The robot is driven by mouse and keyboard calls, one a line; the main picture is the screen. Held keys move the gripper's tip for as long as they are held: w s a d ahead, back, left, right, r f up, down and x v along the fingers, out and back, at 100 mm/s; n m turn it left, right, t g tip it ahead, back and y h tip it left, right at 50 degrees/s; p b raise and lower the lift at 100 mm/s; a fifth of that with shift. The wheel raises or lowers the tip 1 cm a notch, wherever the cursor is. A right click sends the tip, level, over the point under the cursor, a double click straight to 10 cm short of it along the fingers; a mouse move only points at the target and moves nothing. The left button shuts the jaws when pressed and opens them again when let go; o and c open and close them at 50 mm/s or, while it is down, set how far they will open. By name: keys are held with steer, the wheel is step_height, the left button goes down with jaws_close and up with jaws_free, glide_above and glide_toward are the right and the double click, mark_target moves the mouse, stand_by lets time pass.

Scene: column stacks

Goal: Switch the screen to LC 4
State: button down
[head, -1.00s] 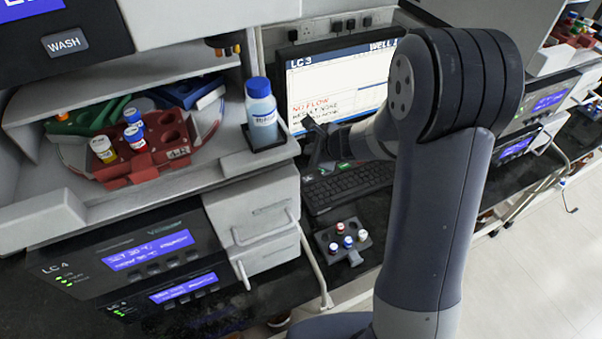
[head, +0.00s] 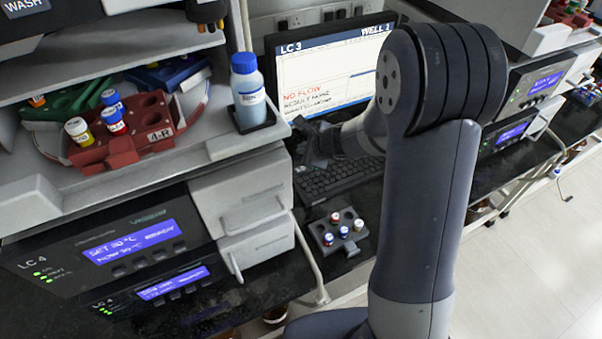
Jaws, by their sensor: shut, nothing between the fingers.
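The screen (head: 325,75) stands behind the bench's keyboard. It reads "LC 3" at top left, "WELL" and a digit at top right, and "NO FLOW" in red, with smaller lines below. My arm covers its right part. The black keyboard (head: 325,183) lies in front of it, its right end hidden by my arm. My gripper (head: 314,150) is shut and empty, at the screen's lower left edge and above the back of the keyboard. I cannot tell whether it touches anything. The unit labelled LC 4 (head: 60,265) stands at lower left, with lit blue displays.
A blue-capped bottle (head: 249,95) stands on a ledge left of the screen. A red rack (head: 150,138) with capped vials sits on the shelf. A small grey vial tray (head: 335,236) lies before the keyboard. More instruments (head: 540,85) stand at right.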

mark_target(304, 173)
steer(key=shift+f+b, duration=2.05)
steer(key=shift+f, duration=0.55)
steer(key=shift+f+b, duration=0.4)
steer(key=shift+b, duration=0.15)
steer(key=shift+f+b, duration=0.4)
steer(key=shift+b, duration=0.1)
stand_by(0.4)
steer(key=shift+r+p, duration=0.7)
steer(key=shift+r, duration=0.15)
steer(key=shift+r+p, duration=2.2)
steer(key=shift+r, duration=0.3)
